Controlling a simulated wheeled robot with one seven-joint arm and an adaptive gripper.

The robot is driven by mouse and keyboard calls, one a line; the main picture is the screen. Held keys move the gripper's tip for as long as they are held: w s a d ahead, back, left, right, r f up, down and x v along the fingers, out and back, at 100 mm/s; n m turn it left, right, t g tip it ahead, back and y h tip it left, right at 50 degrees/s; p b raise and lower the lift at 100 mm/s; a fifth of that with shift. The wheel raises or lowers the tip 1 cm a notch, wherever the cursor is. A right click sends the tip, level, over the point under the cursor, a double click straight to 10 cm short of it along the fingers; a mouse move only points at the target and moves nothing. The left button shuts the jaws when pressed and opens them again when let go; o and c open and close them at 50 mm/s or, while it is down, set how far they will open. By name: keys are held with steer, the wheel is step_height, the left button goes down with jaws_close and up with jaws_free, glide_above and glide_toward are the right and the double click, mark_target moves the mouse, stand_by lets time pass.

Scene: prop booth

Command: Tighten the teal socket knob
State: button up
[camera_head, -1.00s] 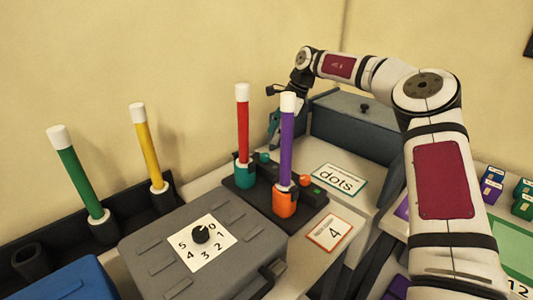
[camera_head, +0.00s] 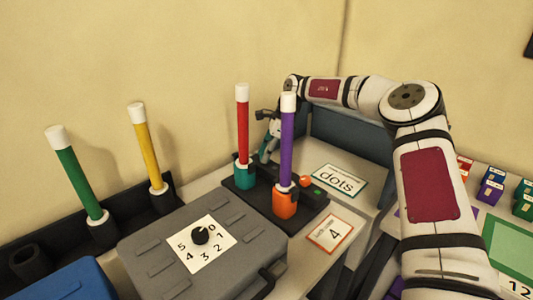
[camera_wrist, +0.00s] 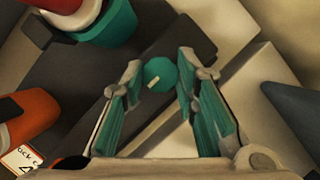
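The teal socket (camera_head: 244,177) stands on a black base and holds an upright red stick (camera_head: 242,125) with white ends. The teal knob (camera_wrist: 160,74), round with a pale pointer mark, sits on the black base (camera_wrist: 85,85) beside that socket. In the wrist view it shows between and just beyond the fingertips of my gripper (camera_wrist: 159,66), with a gap visible on either side. My gripper is open, with teal finger pads. In the head view my gripper (camera_head: 267,148) is behind the red stick and hides the knob.
An orange socket (camera_head: 285,203) holds a tall purple stick (camera_head: 287,140), close to my gripper. An orange knob (camera_head: 305,182) is beside it. A "dots" card (camera_head: 339,183) lies to the right.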

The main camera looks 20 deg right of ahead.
jaws_close()
steer(key=shift+r+p, duration=0.1)
steer(key=shift+p, duration=0.25)
steer(key=shift+s+r+m+t+p, duration=0.15)
steer(key=shift+m+t+p, duration=0.15)
steer(key=shift+m+p, duration=0.8)
steer(key=m+t+h+p, duration=0.1)
steer(key=m+p, duration=0.2)
steer(key=shift+a+p, duration=0.1)
steer(key=shift+p, duration=0.3)
steer(key=shift+m+t+h+p, duration=0.4)
steer(key=shift+m+p, duration=0.2)
steer(key=shift+m, duration=0.6)
steer(key=shift+f, duration=0.25)
